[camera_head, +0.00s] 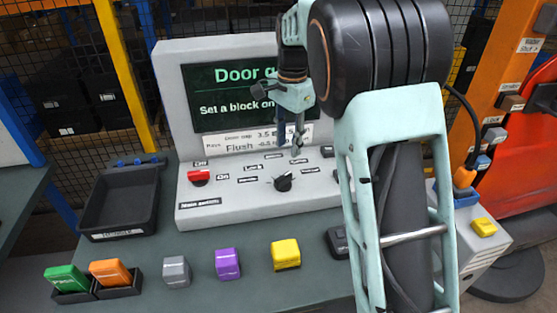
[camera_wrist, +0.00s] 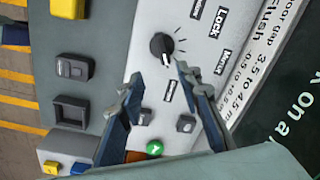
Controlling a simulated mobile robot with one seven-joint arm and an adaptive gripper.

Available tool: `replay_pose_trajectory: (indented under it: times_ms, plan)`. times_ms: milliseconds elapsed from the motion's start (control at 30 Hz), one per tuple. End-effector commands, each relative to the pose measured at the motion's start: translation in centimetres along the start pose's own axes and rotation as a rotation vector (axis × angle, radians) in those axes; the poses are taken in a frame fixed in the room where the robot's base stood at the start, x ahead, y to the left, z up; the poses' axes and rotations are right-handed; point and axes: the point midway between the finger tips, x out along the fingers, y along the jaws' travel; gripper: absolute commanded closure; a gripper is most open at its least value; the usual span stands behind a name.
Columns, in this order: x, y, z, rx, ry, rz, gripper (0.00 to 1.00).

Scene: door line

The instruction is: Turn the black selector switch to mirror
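The black selector switch (camera_head: 283,182) sits on the sloped grey control panel, right of centre. In the wrist view the switch (camera_wrist: 162,46) shows a white mark towards the lower side of that picture. A label that seems to read Mirror (camera_wrist: 223,60) lies to the right of the switch there; other small labels surround it, some unreadable. My gripper (camera_head: 296,145) hangs above and behind the switch in the head view. In the wrist view my gripper (camera_wrist: 159,74) has its two fingertips apart with nothing between them, just below the switch and not visibly touching it.
A red switch (camera_head: 199,177) is at the panel's left. The screen (camera_head: 232,95) stands behind. A black tray (camera_head: 122,200), grey block (camera_head: 176,271), purple block (camera_head: 228,263) and yellow block (camera_head: 286,254) are on the table. A green button (camera_wrist: 154,149) lies beyond the fingers.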

Motion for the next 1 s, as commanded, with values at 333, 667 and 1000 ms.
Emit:
replay_pose_trajectory:
  times_ms: [333, 667, 1000]
  plan:
    - [3.1, -0.5, 0.6, 0.000, -0.012, 0.046, 0.68]
    - [9.3, -0.2, 0.7, -0.001, -0.011, 0.046, 0.68]
    - [12.1, -0.2, 0.7, -0.001, -0.010, 0.042, 0.68]
